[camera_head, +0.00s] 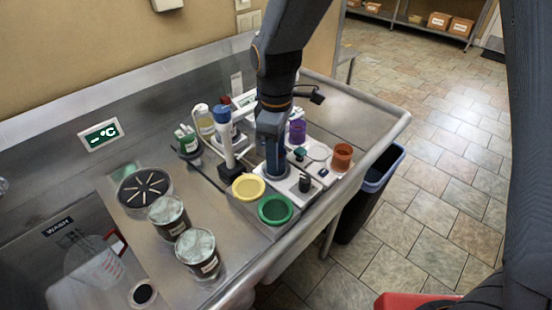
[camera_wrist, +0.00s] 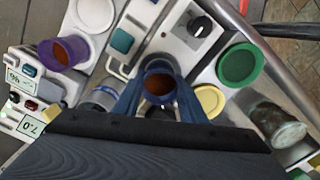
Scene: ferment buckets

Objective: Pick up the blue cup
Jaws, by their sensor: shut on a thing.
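The blue cup (camera_wrist: 161,66) is in the middle of the wrist view, seen from above, with brown stuff inside. My gripper (camera_wrist: 158,92) has its two blue fingers on either side of the cup and is shut on it. In the head view my gripper (camera_head: 275,165) points down among the things on the steel counter, beside a grey device. There the cup is hard to tell from the blue fingers. I cannot tell whether it is clear of the surface below.
Lidded jars (camera_head: 198,252) stand front left. A bin (camera_head: 375,185) is beyond the counter's right edge.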

